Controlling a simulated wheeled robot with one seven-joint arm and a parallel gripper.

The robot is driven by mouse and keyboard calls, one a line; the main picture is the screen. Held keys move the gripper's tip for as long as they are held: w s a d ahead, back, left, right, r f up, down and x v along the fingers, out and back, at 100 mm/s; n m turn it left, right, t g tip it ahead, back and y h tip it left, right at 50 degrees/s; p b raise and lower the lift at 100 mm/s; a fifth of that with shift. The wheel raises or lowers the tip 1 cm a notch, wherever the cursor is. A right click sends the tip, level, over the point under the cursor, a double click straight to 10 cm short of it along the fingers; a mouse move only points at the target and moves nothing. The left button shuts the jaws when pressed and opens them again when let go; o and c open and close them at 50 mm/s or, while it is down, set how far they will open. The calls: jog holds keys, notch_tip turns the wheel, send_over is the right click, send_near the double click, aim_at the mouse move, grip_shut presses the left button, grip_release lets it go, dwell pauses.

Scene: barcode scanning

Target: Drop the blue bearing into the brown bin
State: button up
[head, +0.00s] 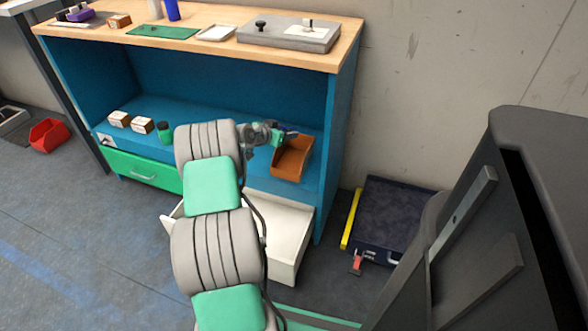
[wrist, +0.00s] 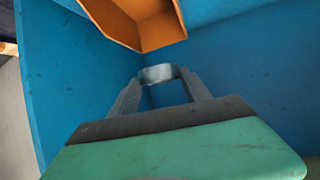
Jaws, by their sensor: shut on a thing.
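My gripper (wrist: 160,82) is shut on a ring-shaped bearing (wrist: 158,73), which looks silver-grey in the wrist view. In the head view my gripper (head: 279,137) is inside the blue shelf unit, at the back left edge of the brown bin, and the bearing cannot be made out clearly. The brown bin (head: 293,160) sits at the right end of the lower shelf. In the wrist view the bin (wrist: 163,32) is at the top, close to the bearing, and is only partly in frame. I cannot tell whether the bearing is over the bin's opening.
The blue shelf unit (head: 335,120) has a side wall right beside the bin. A white drawer (head: 288,232) stands open below. Small boxes (head: 142,125) and a green container (head: 164,132) are on the shelf's left. A dark case (head: 390,215) lies on the floor.

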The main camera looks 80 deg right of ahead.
jog(key=s, duration=0.1)
jog(key=s+d+f, duration=0.1)
jog(key=s, duration=0.1)
jog(key=shift+d+f+m+g, duration=0.1)
jog(key=shift+m+g, duration=0.2)
notch_tip(320, 180, down, 6)
jog(key=b, duration=0.3)
jog(key=shift+w, duration=0.1)
jog(key=o, duration=1.7)
jog(key=p+v, duration=0.2)
jog(key=v, duration=0.6)
